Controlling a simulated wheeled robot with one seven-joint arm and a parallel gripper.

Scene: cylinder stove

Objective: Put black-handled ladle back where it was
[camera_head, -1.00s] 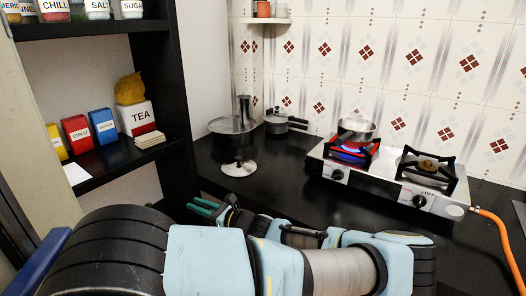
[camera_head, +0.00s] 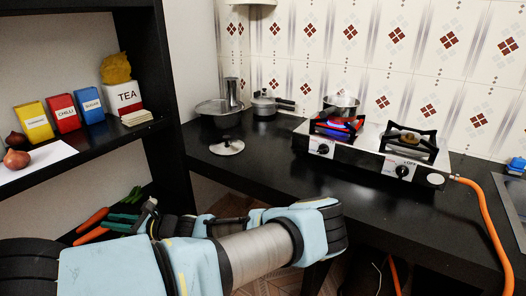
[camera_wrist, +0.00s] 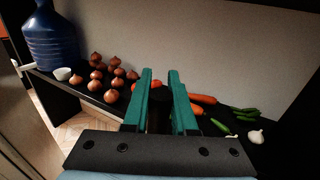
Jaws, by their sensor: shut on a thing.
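My gripper (camera_head: 120,221) has green fingers and reaches over the lower shelf at the left in the head view. In the wrist view my gripper (camera_wrist: 159,88) is shut on a dark, narrow thing between its fingers, which fits the black handle of the ladle (camera_wrist: 158,112). The rest of the ladle is hidden or too dark to make out. In the head view I cannot pick out the ladle.
The lower shelf holds carrots (camera_wrist: 202,99), onions (camera_wrist: 97,75), garlic (camera_wrist: 256,136) and green peppers (camera_wrist: 220,127). A blue jug (camera_wrist: 52,38) stands at the far left. The stove (camera_head: 370,150) has a lit left burner under a pot (camera_head: 341,106). A lid (camera_head: 227,146) lies on the counter.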

